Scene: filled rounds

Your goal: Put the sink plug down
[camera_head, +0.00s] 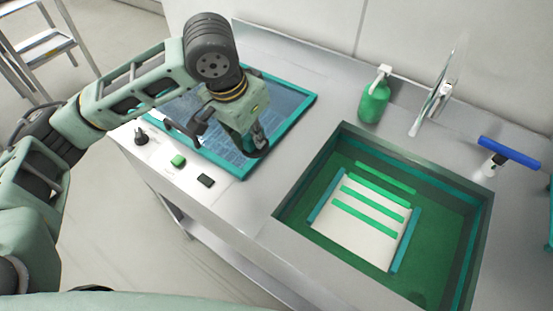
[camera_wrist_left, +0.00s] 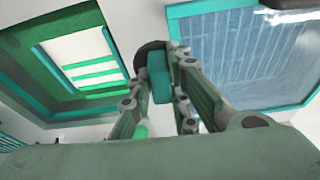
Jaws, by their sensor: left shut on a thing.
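My left gripper (camera_head: 254,138) reaches over the right edge of the blue-meshed tray and points down. It is shut on the sink plug, which shows as a dark round piece (camera_head: 259,151) at the fingertips. In the left wrist view the plug shows as a teal block (camera_wrist_left: 159,82) with a dark rounded part behind it, between the two fingers. The fingers hide part of it. I cannot tell whether the plug touches the surface below. My right gripper is not in view.
The tray (camera_head: 304,108) has a teal rim. The sink (camera_head: 283,212) holds a white panel with green strips.

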